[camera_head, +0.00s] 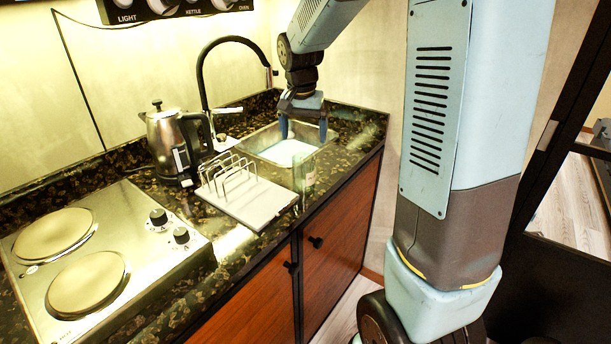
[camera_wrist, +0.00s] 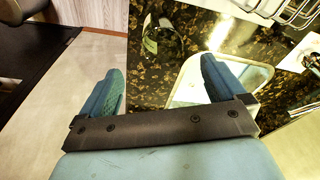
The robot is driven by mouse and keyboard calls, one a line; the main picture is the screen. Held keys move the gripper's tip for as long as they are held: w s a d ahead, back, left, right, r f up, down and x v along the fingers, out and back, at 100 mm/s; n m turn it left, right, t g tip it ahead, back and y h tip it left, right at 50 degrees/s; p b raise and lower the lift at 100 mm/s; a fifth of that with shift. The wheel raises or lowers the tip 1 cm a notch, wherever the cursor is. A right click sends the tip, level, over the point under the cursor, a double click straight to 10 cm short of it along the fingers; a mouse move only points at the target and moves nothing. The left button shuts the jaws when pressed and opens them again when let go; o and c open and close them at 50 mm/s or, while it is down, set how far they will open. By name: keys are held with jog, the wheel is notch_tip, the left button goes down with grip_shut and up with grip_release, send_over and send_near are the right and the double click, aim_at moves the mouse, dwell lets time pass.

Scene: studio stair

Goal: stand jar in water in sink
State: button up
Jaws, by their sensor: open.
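A clear glass jar (camera_head: 305,172) stands on the dark speckled counter near its front edge, between the sink and the white rack board. It is see-through and hard to make out; it also shows in the wrist view (camera_wrist: 161,38) at top centre, past the gap between my fingers. The metal sink (camera_head: 262,138) is set in the counter at the back right, with pale water (camera_head: 289,152) in it. My gripper (camera_head: 303,131) is open and empty, fingers pointing down over the sink. In the wrist view, my right finger covers part of the sink (camera_wrist: 263,70).
A white board with a wire rack (camera_head: 240,190) lies left of the jar. A steel kettle (camera_head: 165,140) and a black tap (camera_head: 204,85) stand behind. A two-plate hob (camera_head: 95,250) fills the counter's left. Cabinet doors (camera_head: 340,225) are below the front edge.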

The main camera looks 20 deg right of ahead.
aim_at(304, 170)
jog(key=f, duration=0.5)
jog(key=w+f, duration=0.1)
jog(key=f, duration=0.2)
jog(key=shift+d+f, duration=0.25)
jog(key=shift+d, duration=0.05)
jog(key=shift+w+f, duration=0.25)
jog(key=shift+f, duration=1.05)
jog(key=shift+w+f, duration=0.2)
jog(key=shift+f, duration=1.05)
jog(key=c, duration=1.3)
